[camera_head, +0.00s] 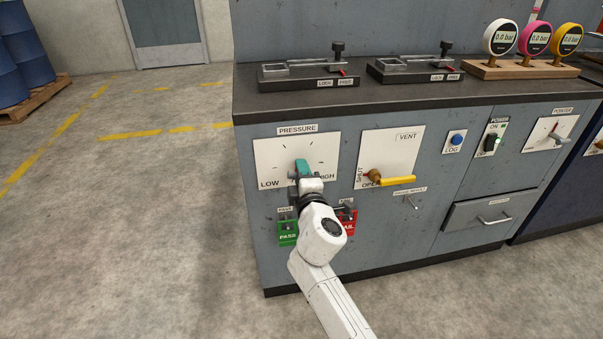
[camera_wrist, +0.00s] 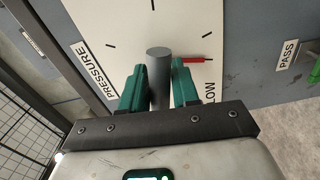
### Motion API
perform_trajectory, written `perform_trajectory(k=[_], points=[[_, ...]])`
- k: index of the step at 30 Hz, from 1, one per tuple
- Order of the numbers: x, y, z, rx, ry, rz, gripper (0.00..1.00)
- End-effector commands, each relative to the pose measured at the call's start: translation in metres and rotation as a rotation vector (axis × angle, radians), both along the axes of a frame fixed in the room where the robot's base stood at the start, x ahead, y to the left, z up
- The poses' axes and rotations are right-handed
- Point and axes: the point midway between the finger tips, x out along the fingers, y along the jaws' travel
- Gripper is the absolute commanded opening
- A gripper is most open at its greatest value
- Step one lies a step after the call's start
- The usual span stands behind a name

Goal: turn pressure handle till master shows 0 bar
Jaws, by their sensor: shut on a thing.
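The pressure handle (camera_wrist: 159,72) shows as a grey round post on the white dial plate in the wrist view. Its red pointer (camera_wrist: 184,60) lies on the side near the word LOW. My gripper (camera_wrist: 160,88) has its green fingers shut on the handle, one on each side. In the head view my gripper (camera_head: 303,169) is at the pressure plate (camera_head: 266,165) and hides the handle. Three round gauges stand on the bench at the top right: white (camera_head: 500,38), pink (camera_head: 535,38) and yellow (camera_head: 568,38). Each display appears to read 0.0 bar. None is visibly labelled master.
The yellow vent lever (camera_head: 398,181) is right of my gripper, pointing right. Green PASS (camera_head: 287,234) and red FAIL (camera_head: 348,225) tags hang below, partly behind my arm. A blue button (camera_head: 456,139), power switch (camera_head: 490,142) and pointer knob (camera_head: 560,138) are farther right.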

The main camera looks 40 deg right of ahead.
Motion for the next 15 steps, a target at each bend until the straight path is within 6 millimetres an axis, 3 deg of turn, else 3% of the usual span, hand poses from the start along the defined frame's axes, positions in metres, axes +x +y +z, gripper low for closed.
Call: perform_trajectory(k=[6, 7, 12, 15], points=[[-0.0002, 0.0003, -0.0013, -0.002, 0.004, 0.0, 0.0], [-0.0002, 0.0003, -0.0013, -0.002, 0.004, 0.0, 0.32], [-0.0002, 0.0001, -0.001, -0.001, 0.003, 0.0, 0.48], [-0.0001, 0.0, -0.0008, 0.0, 0.001, 0.0, 0.48]])
